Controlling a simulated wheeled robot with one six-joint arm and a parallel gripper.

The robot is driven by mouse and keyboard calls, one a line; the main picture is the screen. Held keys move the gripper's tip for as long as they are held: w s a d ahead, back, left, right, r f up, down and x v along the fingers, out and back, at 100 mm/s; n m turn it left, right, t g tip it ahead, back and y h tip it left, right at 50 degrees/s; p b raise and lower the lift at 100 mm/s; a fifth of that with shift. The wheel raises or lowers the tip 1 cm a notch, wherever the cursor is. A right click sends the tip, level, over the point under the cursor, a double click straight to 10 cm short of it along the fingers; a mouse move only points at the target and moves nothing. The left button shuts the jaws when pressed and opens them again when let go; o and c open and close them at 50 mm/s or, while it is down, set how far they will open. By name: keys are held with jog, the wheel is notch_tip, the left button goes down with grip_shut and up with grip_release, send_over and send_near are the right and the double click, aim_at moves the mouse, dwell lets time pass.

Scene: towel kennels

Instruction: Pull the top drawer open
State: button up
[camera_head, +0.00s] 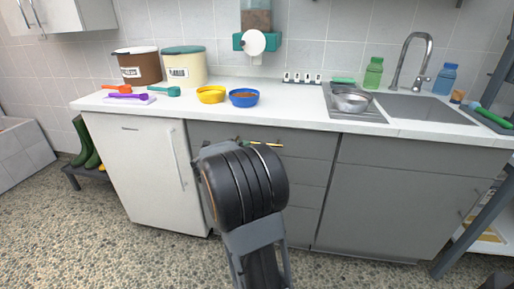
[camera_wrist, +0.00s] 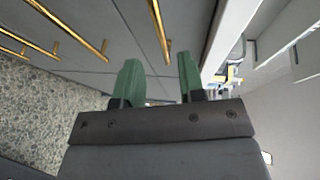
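The top drawer (camera_wrist: 187,20) is a grey front just under the white counter edge. Its gold bar handle (camera_wrist: 158,25) shows in the wrist view, its near end lying between the fingertips in the picture. A short piece of this handle (camera_head: 271,144) also shows past my arm in the head view. My gripper (camera_wrist: 158,68) has two green fingers, spread apart with nothing held between them. I see no clear contact with the handle, and the exact gap in depth is hard to judge. The drawer looks shut. In the head view my arm hides most of the gripper.
Lower drawers with gold handles (camera_wrist: 77,28) lie to the left in the wrist view. The white counter (camera_head: 300,112) holds a yellow bowl (camera_head: 210,96), a blue bowl (camera_head: 243,99) and a sink (camera_head: 420,108). A white fridge (camera_head: 135,170) stands left of the drawers.

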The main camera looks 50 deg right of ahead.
jog(key=b+x, duration=0.1)
jog(key=x, duration=0.7)
jog(key=shift+d, duration=0.15)
jog(key=shift+c, duration=0.3)
grip_shut()
